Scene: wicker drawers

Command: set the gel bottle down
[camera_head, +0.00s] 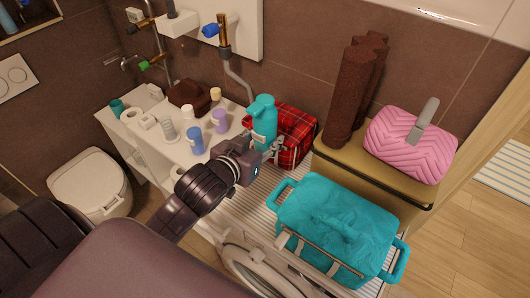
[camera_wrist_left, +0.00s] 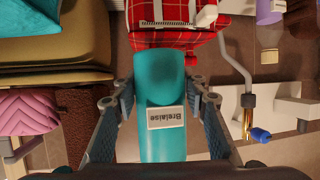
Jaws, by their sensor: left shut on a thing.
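The gel bottle (camera_head: 264,122) is teal with a pump top and looks roughly upright in the head view. My left gripper (camera_head: 266,148) is shut on its lower part. In the left wrist view the bottle (camera_wrist_left: 162,70) stands between the two fingers, with a white label reading "Brelaise" towards the camera. The bottle's base is hidden behind the gripper in the head view, so I cannot tell whether it touches anything below. My right gripper is not in view.
A red plaid bag (camera_head: 293,134) is right behind the bottle. A white shelf (camera_head: 148,151) at left holds a purple bottle (camera_head: 219,121), a blue bottle (camera_head: 195,140) and brown towels (camera_head: 190,95). A teal bag (camera_head: 335,220) and a tan box (camera_head: 340,160) are at right.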

